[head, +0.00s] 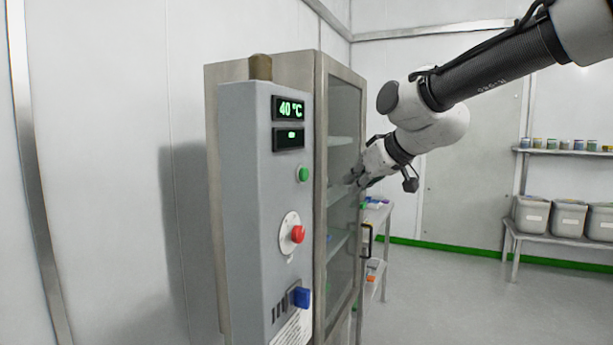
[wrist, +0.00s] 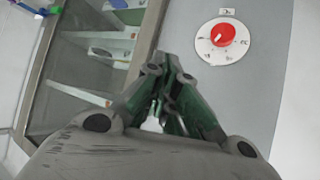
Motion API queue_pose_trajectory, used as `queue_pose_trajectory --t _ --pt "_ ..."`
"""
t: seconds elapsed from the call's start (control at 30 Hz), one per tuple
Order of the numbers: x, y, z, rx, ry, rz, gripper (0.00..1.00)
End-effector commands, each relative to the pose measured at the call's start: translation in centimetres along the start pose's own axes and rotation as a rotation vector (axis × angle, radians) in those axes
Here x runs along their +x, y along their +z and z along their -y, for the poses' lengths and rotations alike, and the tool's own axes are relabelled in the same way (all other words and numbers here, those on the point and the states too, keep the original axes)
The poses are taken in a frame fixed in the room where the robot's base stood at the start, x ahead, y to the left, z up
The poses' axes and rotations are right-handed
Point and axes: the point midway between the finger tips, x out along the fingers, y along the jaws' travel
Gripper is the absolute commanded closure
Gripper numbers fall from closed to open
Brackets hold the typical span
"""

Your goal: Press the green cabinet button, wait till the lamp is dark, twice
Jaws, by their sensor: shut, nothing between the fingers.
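The green button (head: 303,174) sits on the grey front panel of the control box (head: 240,200), below two dark displays. The upper display (head: 290,108) reads 40 °C; the lower one (head: 289,138) shows a small green mark. A dull brown lamp (head: 260,67) stands on top of the box and looks unlit. My gripper (head: 352,179) is shut and empty, to the right of the button, in front of the cabinet's glass door and apart from the button. In the wrist view its closed fingers (wrist: 168,66) point toward the panel's edge; the button does not show there.
A red knob (head: 298,234) on a white dial is below the button; it also shows in the wrist view (wrist: 222,35). A blue switch (head: 301,297) is lower. The cabinet's glass door (head: 342,130) adjoins the panel. Shelves with grey bins (head: 531,215) stand far right.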

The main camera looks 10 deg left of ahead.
Motion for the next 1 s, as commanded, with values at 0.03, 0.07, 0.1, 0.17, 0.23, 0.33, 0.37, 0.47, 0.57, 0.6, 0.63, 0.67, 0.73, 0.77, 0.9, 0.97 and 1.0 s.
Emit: queue_pose_trajectory --t 0.03,0.07,0.1,0.17,0.23,0.33,0.37,0.47,0.57,0.6,0.63,0.67,0.73,0.77,0.9,0.97,1.0 --pt "0.4 -0.2 0.3 -0.001 -0.002 0.001 1.0" --pt "0.6 -0.4 0.6 -0.002 -0.003 0.001 1.0" --pt "1.0 -0.6 0.8 -0.002 -0.003 0.002 1.0" --pt "1.6 -1.0 1.3 -0.003 -0.004 0.002 1.0" --pt "2.4 -1.6 1.8 -0.002 -0.003 0.001 1.0" --pt "3.3 -2.3 2.6 -0.002 -0.003 0.002 1.0" --pt "3.6 -2.5 2.8 -0.002 -0.003 0.002 1.0" --pt "4.4 -3.1 3.3 -0.001 -0.003 0.002 1.0" --pt "5.0 -3.6 3.7 0.0 -0.002 0.001 1.0" --pt "5.2 -3.7 3.9 -0.001 -0.002 0.001 1.0" --pt "5.3 -3.8 3.9 -0.001 -0.002 0.001 1.0" --pt "5.4 -3.9 4.0 0.0 -0.002 0.001 1.0" --pt "5.5 -4.0 4.1 0.0 -0.001 0.0 1.0" --pt "5.6 -4.0 4.1 0.0 -0.001 0.0 1.0" --pt "5.6 -4.1 4.2 0.0 -0.001 0.0 1.0" --pt "5.6 -4.1 4.2 0.0 -0.001 0.0 1.0" --pt "5.6 -4.1 4.2 0.0 -0.001 0.0 1.0"
